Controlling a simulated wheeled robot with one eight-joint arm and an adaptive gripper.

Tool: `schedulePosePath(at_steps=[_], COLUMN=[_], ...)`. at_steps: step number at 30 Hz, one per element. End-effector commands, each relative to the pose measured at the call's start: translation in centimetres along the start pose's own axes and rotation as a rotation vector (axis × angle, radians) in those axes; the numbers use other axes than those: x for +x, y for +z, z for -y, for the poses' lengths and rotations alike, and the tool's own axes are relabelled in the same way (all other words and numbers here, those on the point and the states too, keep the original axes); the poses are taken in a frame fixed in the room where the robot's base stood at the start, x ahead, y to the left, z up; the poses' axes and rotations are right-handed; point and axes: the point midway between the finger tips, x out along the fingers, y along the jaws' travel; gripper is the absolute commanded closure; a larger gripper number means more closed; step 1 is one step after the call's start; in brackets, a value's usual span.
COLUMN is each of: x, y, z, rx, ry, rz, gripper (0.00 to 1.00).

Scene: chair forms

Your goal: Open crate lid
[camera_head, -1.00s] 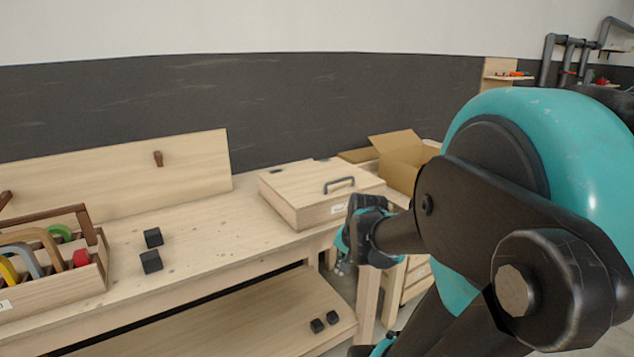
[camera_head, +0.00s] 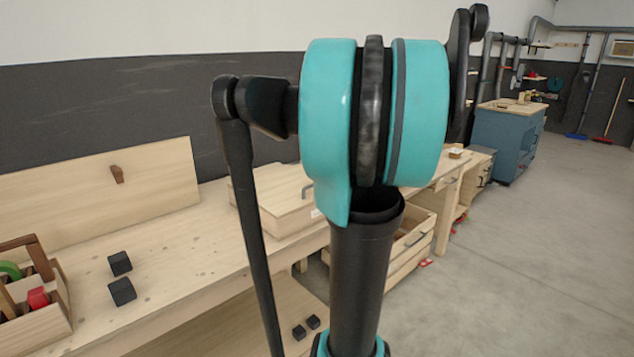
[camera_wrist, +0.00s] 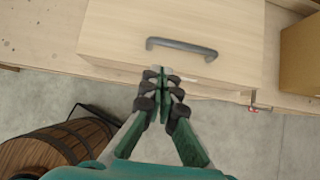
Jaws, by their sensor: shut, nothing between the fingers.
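The wooden crate (camera_head: 268,190) stands shut on the workbench, partly hidden behind my arm in the head view. In the wrist view its pale wooden lid (camera_wrist: 190,22) fills the upper middle, with a grey bar handle (camera_wrist: 182,47) near the lid's front edge. My gripper (camera_wrist: 161,72) shows in the wrist view with its fingers together and empty. Its tips point at the crate's front edge, just below and left of the handle in the picture, and appear apart from it. The gripper is not visible in the head view.
The workbench (camera_head: 160,262) carries two black blocks (camera_head: 121,278) and a wooden toolbox (camera_head: 50,325) at the left. A cardboard box (camera_wrist: 301,55) stands right of the crate. A wooden barrel (camera_wrist: 60,150) is on the floor at lower left. Open floor lies at the right.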

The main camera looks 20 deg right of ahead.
Motion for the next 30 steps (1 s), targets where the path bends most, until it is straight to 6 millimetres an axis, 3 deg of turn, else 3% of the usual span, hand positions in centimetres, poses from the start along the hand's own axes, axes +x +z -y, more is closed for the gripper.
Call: schedulePosePath(at_steps=[9,15,30], x=[5.5,8.0,9.0], y=[0.0,0.0,-0.1], z=[-0.1,-0.1,-0.1], rx=[-0.006,-0.006,-0.006], ry=[0.002,0.001,0.001], rz=[0.0,-0.001,-0.002], gripper=[1.0,1.0,1.0])
